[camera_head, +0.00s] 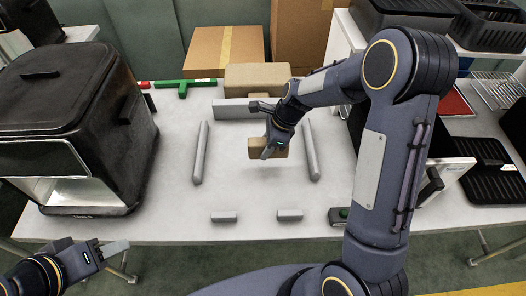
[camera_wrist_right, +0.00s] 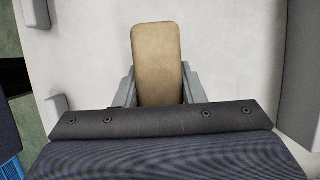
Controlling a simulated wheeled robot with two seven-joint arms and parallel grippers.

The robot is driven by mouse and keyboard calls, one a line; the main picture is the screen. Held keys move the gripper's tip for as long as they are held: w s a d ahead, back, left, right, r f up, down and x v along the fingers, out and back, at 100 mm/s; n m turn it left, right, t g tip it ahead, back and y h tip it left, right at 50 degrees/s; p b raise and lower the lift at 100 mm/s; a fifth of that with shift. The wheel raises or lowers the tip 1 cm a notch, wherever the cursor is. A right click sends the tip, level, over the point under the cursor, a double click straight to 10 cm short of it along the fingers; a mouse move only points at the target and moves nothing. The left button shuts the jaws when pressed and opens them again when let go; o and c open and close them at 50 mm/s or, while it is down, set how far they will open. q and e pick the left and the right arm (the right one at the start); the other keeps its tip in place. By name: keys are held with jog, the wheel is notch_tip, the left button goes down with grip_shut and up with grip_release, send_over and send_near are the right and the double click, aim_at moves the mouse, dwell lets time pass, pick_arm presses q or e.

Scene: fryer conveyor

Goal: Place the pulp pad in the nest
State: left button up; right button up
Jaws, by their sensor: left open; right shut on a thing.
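A tan pulp pad (camera_head: 255,147) is held in my right gripper (camera_head: 271,146), which is shut on it. In the right wrist view the pad (camera_wrist_right: 157,55) stands out between the two grey fingers. The pad appears a little above the white table, with a shadow below. The nest is a group of grey pieces: a left rail (camera_head: 200,152), a right rail (camera_head: 311,150), a back wall (camera_head: 232,109) and two short front blocks (camera_head: 224,216). The pad is between the rails, nearer the back wall. My left gripper (camera_head: 104,252) is open and empty at the lower left.
Another tan block (camera_head: 257,78) lies behind the back wall, near cardboard boxes (camera_head: 208,50). A black fryer-like appliance (camera_head: 75,120) stands at left. Black trays (camera_head: 490,165) are at right. The table between the rails and front blocks is clear.

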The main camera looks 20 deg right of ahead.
jog(key=shift+w+a+f, duration=0.15)
jog(key=shift+w+f, duration=0.55)
jog(key=shift+f, duration=0.2)
jog(key=shift+w+f, duration=0.1)
jog(key=shift+f, duration=1.55)
jog(key=shift+f, duration=0.1)
jog(key=o, duration=1)
